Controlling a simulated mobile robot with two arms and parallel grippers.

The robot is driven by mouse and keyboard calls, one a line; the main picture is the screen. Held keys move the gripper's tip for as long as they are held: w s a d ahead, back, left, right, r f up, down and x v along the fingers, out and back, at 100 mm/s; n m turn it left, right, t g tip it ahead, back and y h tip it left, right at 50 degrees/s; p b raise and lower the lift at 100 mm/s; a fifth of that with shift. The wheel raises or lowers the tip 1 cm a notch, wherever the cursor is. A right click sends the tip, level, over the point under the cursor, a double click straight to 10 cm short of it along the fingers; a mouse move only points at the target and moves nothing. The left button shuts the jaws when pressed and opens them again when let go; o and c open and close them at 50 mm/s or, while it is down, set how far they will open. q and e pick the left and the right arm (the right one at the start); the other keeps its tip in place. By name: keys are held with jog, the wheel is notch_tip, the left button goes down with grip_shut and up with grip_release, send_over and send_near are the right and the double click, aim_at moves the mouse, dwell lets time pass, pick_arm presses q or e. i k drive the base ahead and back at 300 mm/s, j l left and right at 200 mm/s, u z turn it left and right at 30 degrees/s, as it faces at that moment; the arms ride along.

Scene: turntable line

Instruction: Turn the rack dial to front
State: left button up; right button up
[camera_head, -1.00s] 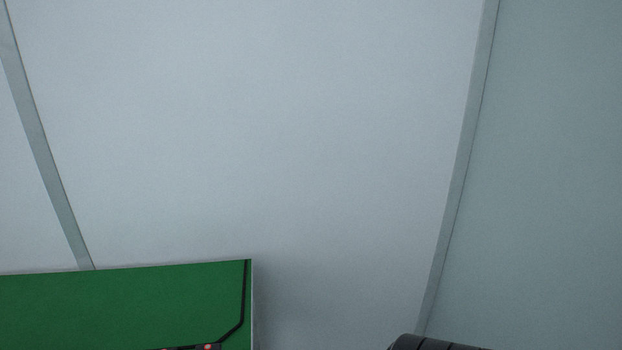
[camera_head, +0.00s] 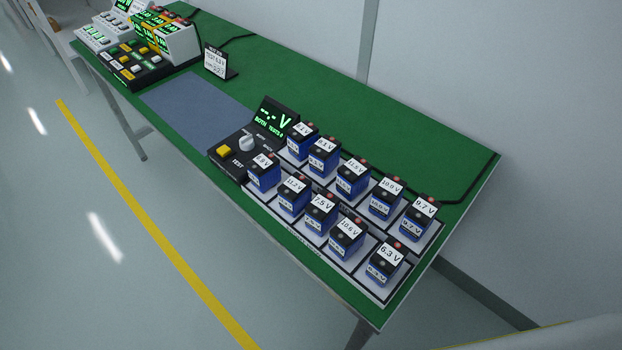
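The rack dial is a round pale knob (camera_head: 246,143) on a black control box (camera_head: 229,158) at the near edge of the green table. A yellow button (camera_head: 225,150) sits left of the knob. Which way the knob points is too small to tell. The box's tilted display (camera_head: 272,119) shows green text with "-.- V" and a smaller line below. To its right is the rack (camera_head: 318,243), a pale tray with two rows of blue batteries with white voltage labels. Neither of my grippers is in view.
The green table (camera_head: 300,77) runs from upper left to lower right, against a pale wall. A small sign (camera_head: 217,63) and a second black panel (camera_head: 138,68) with coloured buttons stand farther left. A blue-grey mat (camera_head: 196,104) is bare. A yellow line (camera_head: 150,197) crosses the open floor.

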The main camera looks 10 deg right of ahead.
aim_at(246, 143)
jog(key=j+u, duration=0.35)
jog(key=i+j+u, duration=0.2)
jog(key=u, duration=0.15)
jog(key=j, duration=0.1)
